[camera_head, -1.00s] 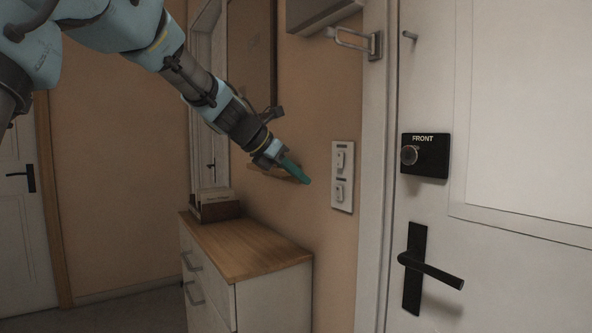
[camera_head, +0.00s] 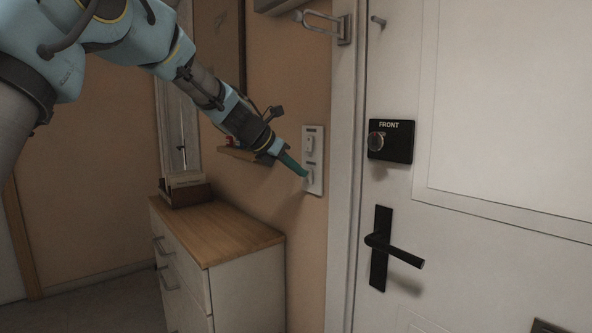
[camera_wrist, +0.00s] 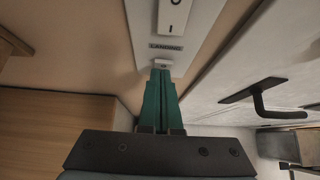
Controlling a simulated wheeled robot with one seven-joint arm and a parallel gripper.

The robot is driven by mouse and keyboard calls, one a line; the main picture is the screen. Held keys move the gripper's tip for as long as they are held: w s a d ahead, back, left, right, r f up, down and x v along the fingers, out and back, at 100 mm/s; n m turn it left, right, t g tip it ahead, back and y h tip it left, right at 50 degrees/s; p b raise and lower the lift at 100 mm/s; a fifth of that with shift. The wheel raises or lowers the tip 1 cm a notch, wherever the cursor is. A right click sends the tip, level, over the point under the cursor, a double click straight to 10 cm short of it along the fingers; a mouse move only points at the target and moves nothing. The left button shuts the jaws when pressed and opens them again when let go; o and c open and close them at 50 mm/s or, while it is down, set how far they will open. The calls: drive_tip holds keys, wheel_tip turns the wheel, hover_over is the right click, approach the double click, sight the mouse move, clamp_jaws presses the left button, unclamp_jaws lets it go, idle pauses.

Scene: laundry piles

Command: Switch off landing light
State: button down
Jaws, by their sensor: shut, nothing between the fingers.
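A white switch plate (camera_head: 316,136) with an upper and a lower rocker is on the orange wall left of the door frame. In the wrist view the plate (camera_wrist: 205,28) has a label reading LANDING (camera_wrist: 166,46). The upper rocker (camera_wrist: 172,14) shows a circle and a bar mark. Below the label, the lower rocker (camera_wrist: 161,65) is mostly hidden by my fingertips. My gripper (camera_head: 305,172) is shut and empty, its green fingers together. Its tips (camera_wrist: 161,73) are at the lower rocker; I cannot tell whether they touch it.
A white door with a black handle (camera_head: 379,248) and a FRONT lock box (camera_head: 391,141) stands to the right. A wooden-topped cabinet (camera_head: 215,230) stands below my arm, with a card box (camera_head: 185,191) on it. A metal bracket (camera_head: 322,24) juts out above.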

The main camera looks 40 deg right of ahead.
drive_tip(key=shift+r, duration=0.15)
drive_tip(key=p, duration=0.3)
drive_tip(key=shift+d+y+p, duration=0.3)
drive_tip(key=shift+r+p, duration=0.8)
drive_tip(key=shift+p, duration=0.25)
drive_tip(key=shift+w+a, duration=0.1)
